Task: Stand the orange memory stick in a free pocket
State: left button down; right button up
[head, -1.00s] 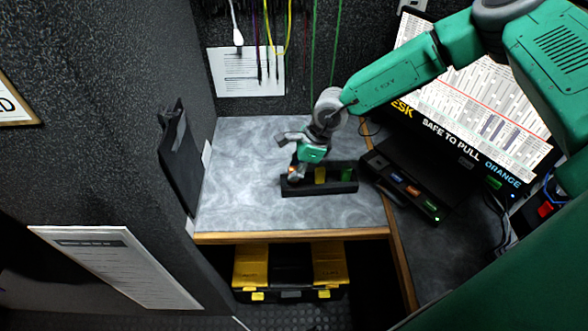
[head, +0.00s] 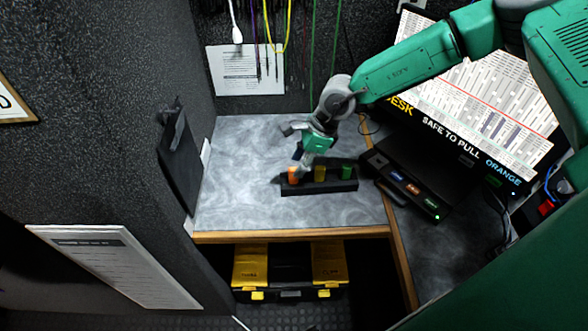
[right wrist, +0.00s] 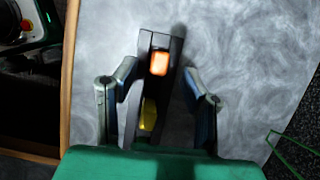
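The orange memory stick (head: 293,175) stands upright in the left end pocket of a black block (head: 320,188) on the grey counter. A yellow stick (head: 320,173) stands in the middle and a green stick (head: 346,172) at the right end. My right gripper (head: 300,156) is just above the block's left end. In the right wrist view its fingers (right wrist: 160,70) are spread apart, with the orange stick (right wrist: 159,62) between them and not touched. The yellow stick (right wrist: 148,113) shows nearer the palm; the green one is hidden there. My left gripper is not in view.
A black reader (head: 415,190) with several slots and a lit green light stands right of the block. The monitor (head: 480,95) reads "SAFE TO PULL ORANGE". Cables (head: 290,40) hang at the back wall. The counter (head: 240,190) left of the block is clear.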

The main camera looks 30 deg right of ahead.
jog(key=v, duration=0.8)
jog(key=shift+r, duration=0.2)
jog(key=shift+d, duration=0.1)
